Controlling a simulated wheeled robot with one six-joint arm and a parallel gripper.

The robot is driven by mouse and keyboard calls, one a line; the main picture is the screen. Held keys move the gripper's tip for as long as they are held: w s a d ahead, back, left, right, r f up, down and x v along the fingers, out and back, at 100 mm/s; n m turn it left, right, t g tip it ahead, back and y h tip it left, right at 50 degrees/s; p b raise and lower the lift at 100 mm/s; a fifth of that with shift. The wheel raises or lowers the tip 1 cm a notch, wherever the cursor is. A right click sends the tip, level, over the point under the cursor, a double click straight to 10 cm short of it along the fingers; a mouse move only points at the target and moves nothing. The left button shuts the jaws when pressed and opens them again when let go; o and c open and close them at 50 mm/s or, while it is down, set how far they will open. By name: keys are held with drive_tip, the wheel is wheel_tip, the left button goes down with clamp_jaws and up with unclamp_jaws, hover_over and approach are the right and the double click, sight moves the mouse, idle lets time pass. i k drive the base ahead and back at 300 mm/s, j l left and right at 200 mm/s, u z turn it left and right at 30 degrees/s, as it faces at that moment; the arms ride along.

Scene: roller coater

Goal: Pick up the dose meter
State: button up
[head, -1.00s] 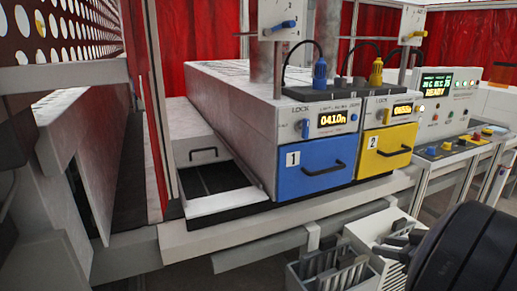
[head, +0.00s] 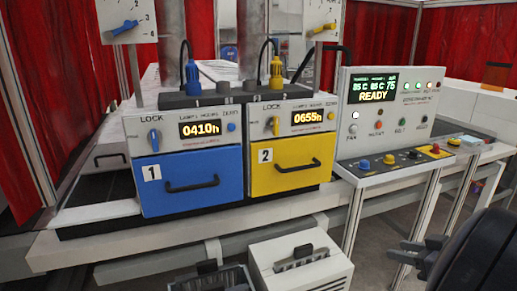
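I cannot pick out a dose meter for certain. A small pale-blue block (head: 470,141) lies on the surface at the right end of the control console; it is too small to tell what it is. My gripper (head: 408,248) is at the lower right, in front of the machine and below the console. Its grey fingers look apart, with nothing seen between them. The dark wrist of my arm fills the lower right corner and hides what is behind it.
Lamp unit 1 has a blue drawer (head: 190,182) and unit 2 a yellow drawer (head: 290,161), both shut. The control console (head: 390,125) reads READY. Console legs and red curtains bound the right side.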

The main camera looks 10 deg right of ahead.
sight(452, 143)
drive_tip(key=l, duration=0.85)
drive_tip(key=i+l, duration=0.15)
drive_tip(key=l, duration=1.5)
drive_tip(key=i+l, duration=0.25)
drive_tip(key=l, duration=0.15)
drive_tip(key=i+l, duration=0.25)
drive_tip(key=l, duration=0.15)
drive_tip(key=i+l, duration=0.25)
drive_tip(key=l, duration=0.15)
drive_tip(key=i+l, duration=0.25)
drive_tip(key=l, duration=0.15)
drive_tip(key=i+l, duration=0.25)
drive_tip(key=l, duration=0.15)
drive_tip(key=i+l, duration=0.15)
drive_tip(key=i, duration=0.15)
